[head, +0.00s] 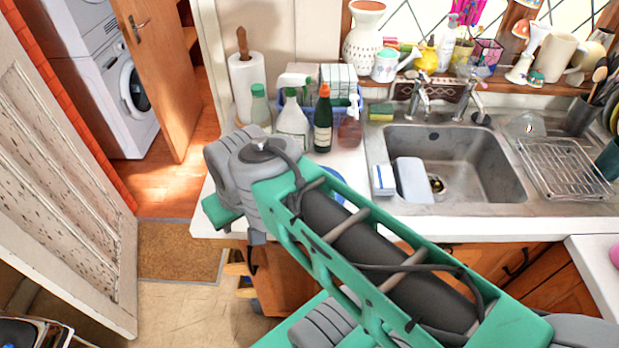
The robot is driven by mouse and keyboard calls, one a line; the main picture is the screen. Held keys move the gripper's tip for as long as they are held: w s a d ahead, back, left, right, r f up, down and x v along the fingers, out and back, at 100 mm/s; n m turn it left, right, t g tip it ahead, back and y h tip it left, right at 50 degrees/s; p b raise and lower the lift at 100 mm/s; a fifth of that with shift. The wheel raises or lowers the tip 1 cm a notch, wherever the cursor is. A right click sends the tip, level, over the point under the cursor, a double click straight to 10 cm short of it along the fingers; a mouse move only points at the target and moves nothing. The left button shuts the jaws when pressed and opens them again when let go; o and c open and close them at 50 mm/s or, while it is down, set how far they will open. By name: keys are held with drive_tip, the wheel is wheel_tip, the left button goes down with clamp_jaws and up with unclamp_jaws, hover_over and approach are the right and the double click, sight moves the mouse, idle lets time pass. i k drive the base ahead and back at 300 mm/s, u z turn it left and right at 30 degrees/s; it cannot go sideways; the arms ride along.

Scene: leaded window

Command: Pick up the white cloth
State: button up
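A pale, whitish cloth-like piece (412,181) hangs over the front left rim of the sink (468,165), partly inside the basin. It looks like the white cloth, but its material is hard to tell. My green and grey arm crosses the lower middle of the head view, rising from the bottom right to a grey joint left of the sink. My gripper does not show; the arm's far end is hidden behind or below that joint. Nothing held can be seen.
A small white-and-blue block (383,179) stands beside the cloth-like piece. Several bottles, including a dark green one (323,122), and a paper roll (247,88) stand at the counter's left. A wire rack (556,167) lies right of the basin. Taps (421,97) rise behind.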

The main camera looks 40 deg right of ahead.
sight(383, 182)
drive_tip(key=u, duration=1.65)
drive_tip(key=k, duration=0.95)
drive_tip(key=u, duration=0.2)
